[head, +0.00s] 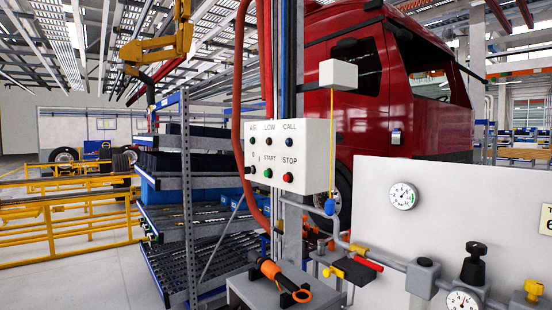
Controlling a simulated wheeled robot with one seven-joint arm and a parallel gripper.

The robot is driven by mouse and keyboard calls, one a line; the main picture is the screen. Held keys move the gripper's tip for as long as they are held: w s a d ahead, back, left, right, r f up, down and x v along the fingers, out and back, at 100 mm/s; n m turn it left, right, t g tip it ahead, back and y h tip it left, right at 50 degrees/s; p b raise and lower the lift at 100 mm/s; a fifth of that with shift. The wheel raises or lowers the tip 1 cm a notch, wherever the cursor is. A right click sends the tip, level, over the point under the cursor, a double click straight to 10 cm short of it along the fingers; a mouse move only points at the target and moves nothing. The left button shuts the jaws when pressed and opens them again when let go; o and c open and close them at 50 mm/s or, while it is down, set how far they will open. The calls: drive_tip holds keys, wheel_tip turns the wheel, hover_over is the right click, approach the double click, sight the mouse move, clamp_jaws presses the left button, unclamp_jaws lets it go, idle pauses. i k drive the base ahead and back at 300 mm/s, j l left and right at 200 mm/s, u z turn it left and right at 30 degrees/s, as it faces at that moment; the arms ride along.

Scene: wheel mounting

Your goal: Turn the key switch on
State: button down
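A white control box (290,155) is fixed to a post at the middle of the head view. Its front carries labels that read LOW, CALL, START and STOP. A small black knob (248,170) at the lower left of the front may be the key switch; it is too small to tell whether a key is in it or which way it is turned. A green button (267,173), a red button (288,177) and a blue button (290,141) are on the same face. My gripper is not in view.
A grey panel (450,180) with gauges, pipes and valves stands at the right. An orange-handled tool (280,278) lies on a grey stand below the box. A red hose hangs just left of the box. Shelving (187,190) stands further left; a red truck cab (400,90) is behind.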

sight(247, 170)
drive_tip(key=i+j+u, duration=0.2)
drive_tip(key=i, duration=0.45)
drive_tip(key=i+j+u, duration=0.2)
drive_tip(key=i, duration=0.45)
